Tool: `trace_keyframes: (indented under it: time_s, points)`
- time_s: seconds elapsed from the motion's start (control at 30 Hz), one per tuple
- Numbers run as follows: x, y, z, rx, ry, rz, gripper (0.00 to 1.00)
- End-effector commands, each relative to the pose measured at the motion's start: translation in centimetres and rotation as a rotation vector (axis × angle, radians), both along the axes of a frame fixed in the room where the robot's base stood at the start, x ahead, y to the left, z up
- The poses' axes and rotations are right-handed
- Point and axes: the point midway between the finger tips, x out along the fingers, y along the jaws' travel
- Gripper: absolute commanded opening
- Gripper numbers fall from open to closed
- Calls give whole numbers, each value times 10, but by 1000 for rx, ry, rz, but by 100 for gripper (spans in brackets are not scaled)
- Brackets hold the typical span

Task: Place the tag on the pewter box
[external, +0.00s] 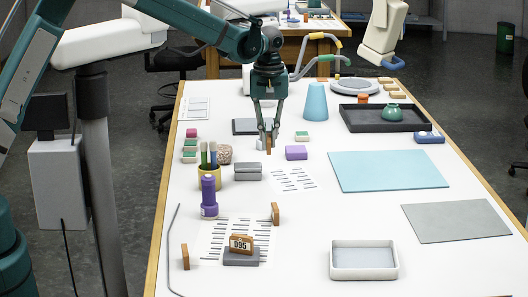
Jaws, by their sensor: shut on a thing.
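My gripper (268,136) points down over the middle-left of the white table. It is shut on a small brown wooden piece, likely the tag (268,147), seen nearly edge-on between the fingertips. The pewter box (248,172), a small grey box with a dark line along its front, sits on the table below and slightly left of my gripper. The held tag is apart from the box in the picture. How high the tag is above the table is hard to tell. Its face cannot be read.
A purple block (296,153) and a green-topped white block (302,136) lie to the right. A D95 wooden plate (241,244) is in front. The blue mat (388,171) is bare.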

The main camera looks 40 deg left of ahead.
Motion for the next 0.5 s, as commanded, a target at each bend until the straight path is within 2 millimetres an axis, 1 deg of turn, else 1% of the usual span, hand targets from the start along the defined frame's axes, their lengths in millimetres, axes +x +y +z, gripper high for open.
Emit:
trace_keyframes:
  time_s: [0.03,0.1,0.2,0.3,0.4,0.5]
  points:
    - [3,16,3,0,0,11,1]
    - [7,34,8,0,0,22,1]
    - [12,59,14,0,0,38,1]
    - [15,79,19,0,0,50,1]
    - [16,91,22,0,0,57,1]
    - [17,99,24,0,0,61,1]
